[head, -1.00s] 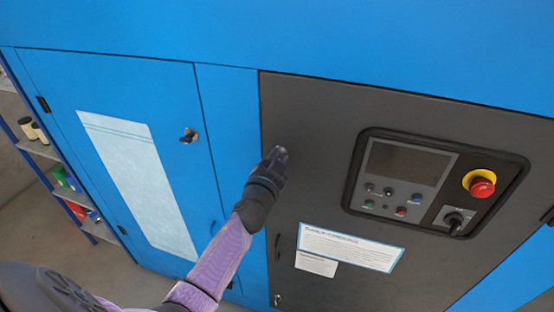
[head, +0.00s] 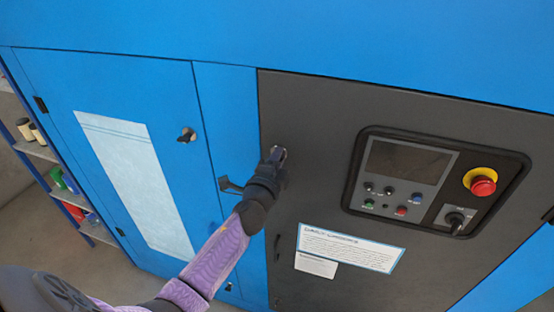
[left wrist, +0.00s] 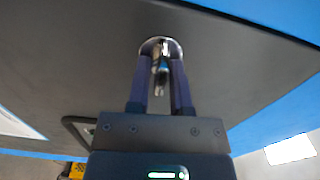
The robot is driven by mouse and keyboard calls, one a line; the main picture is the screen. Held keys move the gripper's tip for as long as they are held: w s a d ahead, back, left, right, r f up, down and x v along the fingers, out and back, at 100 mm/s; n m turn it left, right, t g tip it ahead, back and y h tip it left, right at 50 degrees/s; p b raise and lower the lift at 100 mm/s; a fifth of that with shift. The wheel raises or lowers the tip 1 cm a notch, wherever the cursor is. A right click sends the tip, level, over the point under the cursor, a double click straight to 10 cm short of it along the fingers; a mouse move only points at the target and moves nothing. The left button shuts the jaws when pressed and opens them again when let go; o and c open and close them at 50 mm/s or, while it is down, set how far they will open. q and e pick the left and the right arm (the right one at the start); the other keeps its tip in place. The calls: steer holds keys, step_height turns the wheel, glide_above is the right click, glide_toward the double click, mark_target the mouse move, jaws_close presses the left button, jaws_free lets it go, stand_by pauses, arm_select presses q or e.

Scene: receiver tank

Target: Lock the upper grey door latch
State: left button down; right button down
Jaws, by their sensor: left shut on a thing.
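The upper grey door latch (left wrist: 160,47) is a round silver fitting with a thin tab, near the top left corner of the grey door (head: 320,120). In the left wrist view its tab lies between the two fingers of my left gripper (left wrist: 160,72), which is shut on it. In the head view my left gripper (head: 279,155) covers most of the latch, and I cannot tell the tab's angle there. My right gripper is in neither view.
A control panel (head: 406,170) with a screen, buttons and a red emergency stop (head: 483,184) is right of the gripper. A paper label (head: 349,247) is below it. The blue door (head: 150,90) at left has its own latch (head: 187,135). Shelves (head: 42,150) stand far left.

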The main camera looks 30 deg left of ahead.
arm_select(q)
steer(key=shift+m, duration=0.6)
steer(key=c, duration=0.7)
jaws_free()
steer(key=v, duration=1)
